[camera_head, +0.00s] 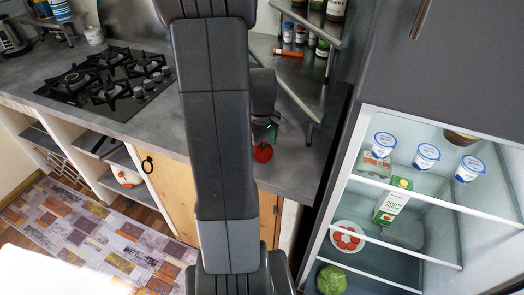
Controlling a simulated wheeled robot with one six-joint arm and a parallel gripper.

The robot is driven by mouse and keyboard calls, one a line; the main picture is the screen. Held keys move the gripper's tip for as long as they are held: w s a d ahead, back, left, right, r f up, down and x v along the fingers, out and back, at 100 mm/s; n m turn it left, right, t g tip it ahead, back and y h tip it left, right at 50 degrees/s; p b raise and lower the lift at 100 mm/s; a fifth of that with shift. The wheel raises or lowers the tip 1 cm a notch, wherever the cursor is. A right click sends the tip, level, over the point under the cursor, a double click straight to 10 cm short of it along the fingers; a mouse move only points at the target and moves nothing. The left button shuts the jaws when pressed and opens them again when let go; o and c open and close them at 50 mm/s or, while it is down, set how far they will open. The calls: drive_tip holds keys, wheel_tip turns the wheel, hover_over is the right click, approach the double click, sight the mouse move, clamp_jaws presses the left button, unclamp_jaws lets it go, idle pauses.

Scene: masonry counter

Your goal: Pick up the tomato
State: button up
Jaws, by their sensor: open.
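A red tomato (263,152) sits on the grey counter (290,165), just right of my dark arm, which crosses the middle of the view. My gripper (268,134) is at the tomato's upper side, close above or behind it. The jaws are open. They are small and partly hidden by my arm, and I cannot tell whether they touch the tomato.
A gas hob (115,80) is at the left of the counter. A metal corner shelf (318,75) with jars and bottles stands behind and right of the gripper. An open fridge (400,240) with food stands at the right. A patterned rug (90,235) lies on the floor.

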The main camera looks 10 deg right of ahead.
drive_tip(key=shift+f, duration=0.2)
drive_tip(key=c, duration=1.1)
